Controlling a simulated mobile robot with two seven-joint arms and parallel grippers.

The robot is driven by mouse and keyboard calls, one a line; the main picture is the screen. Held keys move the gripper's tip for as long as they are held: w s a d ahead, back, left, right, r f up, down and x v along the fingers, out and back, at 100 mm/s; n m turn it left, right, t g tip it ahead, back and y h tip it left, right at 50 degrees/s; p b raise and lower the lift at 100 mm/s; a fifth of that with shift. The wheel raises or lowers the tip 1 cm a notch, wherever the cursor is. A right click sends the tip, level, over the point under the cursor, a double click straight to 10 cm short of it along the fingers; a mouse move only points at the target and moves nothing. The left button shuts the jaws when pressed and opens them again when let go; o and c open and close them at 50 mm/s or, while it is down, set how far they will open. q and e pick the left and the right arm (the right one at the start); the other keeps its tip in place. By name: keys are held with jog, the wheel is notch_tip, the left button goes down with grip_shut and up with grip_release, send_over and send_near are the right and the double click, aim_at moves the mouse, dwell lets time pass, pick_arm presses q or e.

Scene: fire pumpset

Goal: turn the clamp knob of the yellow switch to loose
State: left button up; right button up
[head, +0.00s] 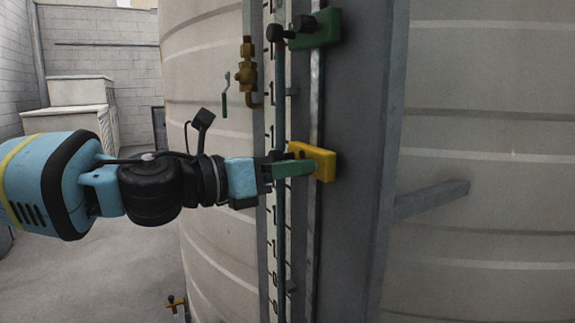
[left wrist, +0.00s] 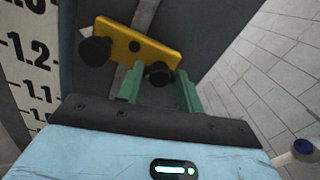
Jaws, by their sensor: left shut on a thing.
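The yellow switch (head: 325,164) is mounted on a thin vertical rod beside the level scale on the tank. In the left wrist view the yellow switch (left wrist: 127,42) shows as a tilted block with a black knob (left wrist: 95,51) at its left end and the clamp knob (left wrist: 158,76) near its lower edge. My left gripper (head: 298,167) reaches in from the left at the yellow switch. Its green fingers (left wrist: 160,80) sit on both sides of the clamp knob and are shut on it. In the head view the fingers and arm hide most of the knob. My right gripper is not in view.
A green switch (head: 319,28) with black knobs sits higher on the same rod. A brass valve (head: 246,72) with a green-handled lever is at the upper left. A grey steel column (head: 364,120) stands just right of the switch. A bracket (head: 430,198) juts out further right.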

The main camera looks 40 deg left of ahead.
pick_arm(q)
jog(key=n+p, duration=0.1)
jog(key=n, duration=1.4)
jog(key=shift+a+f, duration=0.1)
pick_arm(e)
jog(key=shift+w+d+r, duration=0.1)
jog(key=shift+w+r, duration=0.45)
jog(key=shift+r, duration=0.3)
pick_arm(q)
jog(key=shift+n, duration=0.3)
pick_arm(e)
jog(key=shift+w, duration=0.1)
pick_arm(q)
jog(key=o, duration=0.8)
jog(key=shift+o, duration=0.9)
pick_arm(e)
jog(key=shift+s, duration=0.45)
